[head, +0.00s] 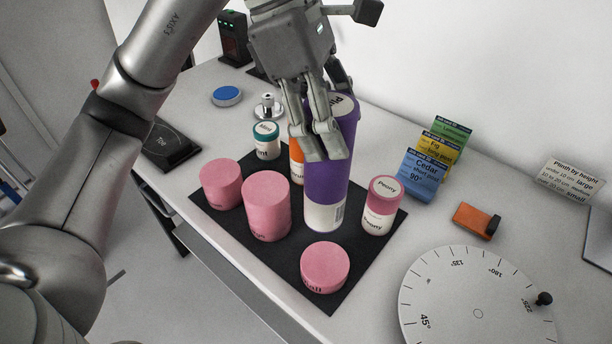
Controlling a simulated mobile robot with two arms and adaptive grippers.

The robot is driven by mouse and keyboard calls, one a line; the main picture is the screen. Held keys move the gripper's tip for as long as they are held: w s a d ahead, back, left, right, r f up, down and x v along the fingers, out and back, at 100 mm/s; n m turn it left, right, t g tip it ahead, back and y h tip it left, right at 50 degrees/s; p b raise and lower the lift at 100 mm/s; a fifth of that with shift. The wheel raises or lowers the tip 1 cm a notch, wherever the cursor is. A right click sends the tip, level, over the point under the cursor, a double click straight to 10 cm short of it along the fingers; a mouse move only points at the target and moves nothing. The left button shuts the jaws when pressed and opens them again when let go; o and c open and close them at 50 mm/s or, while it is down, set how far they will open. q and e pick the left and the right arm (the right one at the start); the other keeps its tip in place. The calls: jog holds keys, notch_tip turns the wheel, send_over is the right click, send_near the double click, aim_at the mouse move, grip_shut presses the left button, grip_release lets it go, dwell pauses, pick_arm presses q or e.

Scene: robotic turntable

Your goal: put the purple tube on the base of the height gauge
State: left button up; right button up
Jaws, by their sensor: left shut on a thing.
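The tall purple tube (326,190) with a white label band at its bottom stands upright over the black mat (349,264). I cannot tell whether its bottom touches the mat. My left gripper (326,125) reaches down from above and is shut on the tube's upper part, with its fingers hiding some of it. My right gripper is not in view.
Pink cylinders (266,208), a Peony tube (382,205), an orange tube (297,160) and a green-lidded jar (266,140) crowd around the purple tube. A white dial turntable (460,300) is at front right. Coloured cards (425,173) stand at right. A black scale (171,146) lies left.

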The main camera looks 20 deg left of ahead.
pick_arm(q)
jog(key=w+a+f+p, duration=0.2)
jog(key=w+f+p, duration=0.1)
jog(key=w+f, duration=0.2)
jog(key=w+a+f+p, duration=0.2)
jog(key=w+a+f, duration=0.1)
jog(key=w+f, duration=0.3)
notch_tip(320, 180, down, 2)
jog(key=shift+w+a+p, duration=0.3)
jog(key=shift+p, duration=0.1)
jog(key=o, duration=1.3)
jog(key=shift+r, duration=0.1)
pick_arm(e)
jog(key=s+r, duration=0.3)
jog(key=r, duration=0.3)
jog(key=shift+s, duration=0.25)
